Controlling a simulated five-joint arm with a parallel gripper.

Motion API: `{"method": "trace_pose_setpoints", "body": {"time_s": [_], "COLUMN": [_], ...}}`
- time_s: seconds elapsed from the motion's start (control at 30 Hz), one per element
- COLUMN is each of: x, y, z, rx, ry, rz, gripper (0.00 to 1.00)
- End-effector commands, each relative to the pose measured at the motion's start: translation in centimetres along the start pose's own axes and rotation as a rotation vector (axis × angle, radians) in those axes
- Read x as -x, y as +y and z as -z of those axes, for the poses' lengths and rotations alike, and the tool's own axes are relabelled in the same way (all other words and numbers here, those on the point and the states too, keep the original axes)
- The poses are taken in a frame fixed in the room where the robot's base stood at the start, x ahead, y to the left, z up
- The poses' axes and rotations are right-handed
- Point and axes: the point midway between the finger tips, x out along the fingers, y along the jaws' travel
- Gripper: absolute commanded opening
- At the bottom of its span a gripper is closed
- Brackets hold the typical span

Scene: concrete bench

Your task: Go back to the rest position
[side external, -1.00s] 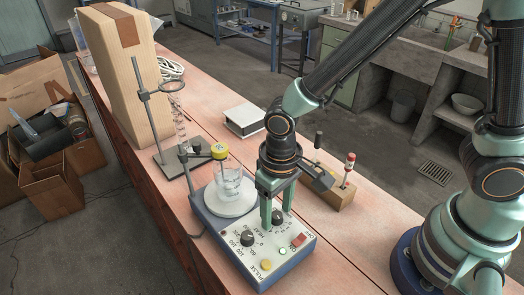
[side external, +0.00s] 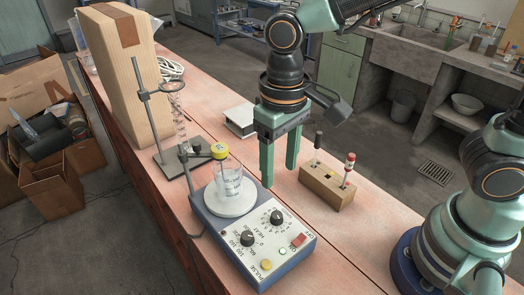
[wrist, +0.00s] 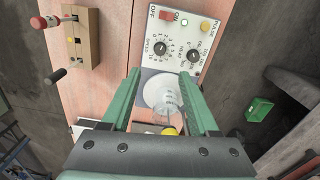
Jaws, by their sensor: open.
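My gripper (side external: 279,172) has two green fingers, held apart with nothing between them. In the side view it points down, raised above the bench behind the hotplate stirrer (side external: 268,250), clear of its knobs. In the wrist view my gripper (wrist: 165,85) frames the stirrer's panel (wrist: 180,30) and white plate, well below the fingers. A glass beaker (side external: 229,182) stands on the plate; it also shows in the wrist view (wrist: 168,103). The speed knob (side external: 277,217) and heat knob (side external: 247,239) are in plain view. A green lamp on the panel is lit.
A wooden block (side external: 325,190) holding upright tools stands right of my gripper. A small white box (side external: 240,120) lies behind. The bench's front right is clear.

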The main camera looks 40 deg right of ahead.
Motion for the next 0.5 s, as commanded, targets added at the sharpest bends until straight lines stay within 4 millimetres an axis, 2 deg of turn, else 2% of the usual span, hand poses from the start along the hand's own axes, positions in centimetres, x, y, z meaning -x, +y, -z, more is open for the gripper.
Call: {"method": "trace_pose_setpoints", "body": {"time_s": [0.27, 0.37, 0.5], "x": [0.1, 0.8, 2.7], "y": [0.2, 1.5, 5.4], "z": [0.1, 0.4, 0.9], "rx": [-0.002, -0.014, -0.041], "ry": [0.005, 0.035, 0.132], "rz": [0.003, 0.016, 0.044], "gripper": [0.61, 0.61, 0.61]}}
